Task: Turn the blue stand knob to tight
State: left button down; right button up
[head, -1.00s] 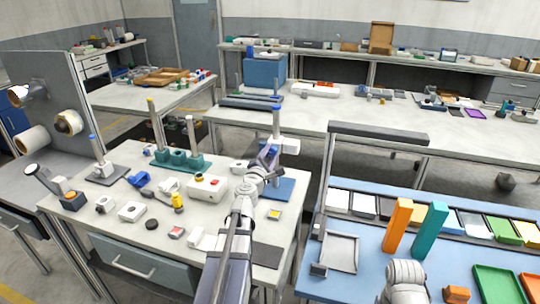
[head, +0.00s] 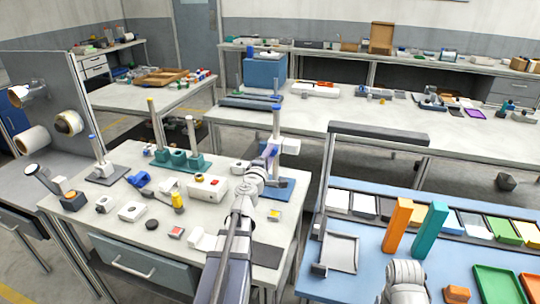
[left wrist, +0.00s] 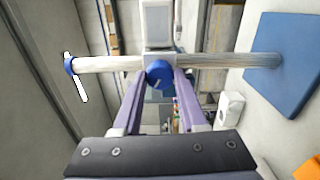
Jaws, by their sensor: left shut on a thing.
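The blue stand has a flat blue base (head: 283,190), a grey upright post (head: 277,122) with a blue cap, and a white block (head: 289,146) on the post. In the left wrist view the post (left wrist: 110,63) runs across the picture, with the blue base (left wrist: 287,60) at right. The round blue knob (left wrist: 159,73) sits at the post, between the fingertips of my left gripper (left wrist: 158,80). My left gripper also shows in the head view (head: 270,153), shut on the knob, which it partly hides. I see no readable tight mark.
A white box with a red button (head: 208,187) and a yellow-topped piece (head: 178,201) stand left of my left arm. A teal stand with posts (head: 178,160) is behind them. A grey-based stand (head: 104,173) is at far left. Orange (head: 397,225) and teal (head: 429,232) blocks stand at right.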

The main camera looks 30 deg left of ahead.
dwell(0.3)
pick_arm(q)
jog(key=shift+c, duration=2.2)
grip_release()
jog(key=shift+s, duration=0.1)
jog(key=v, duration=0.7)
jog(key=shift+s, duration=0.25)
pick_arm(e)
jog(key=shift+s+a, duration=0.4)
jog(key=shift+s, duration=0.45)
pick_arm(q)
jog(key=shift+d, duration=0.1)
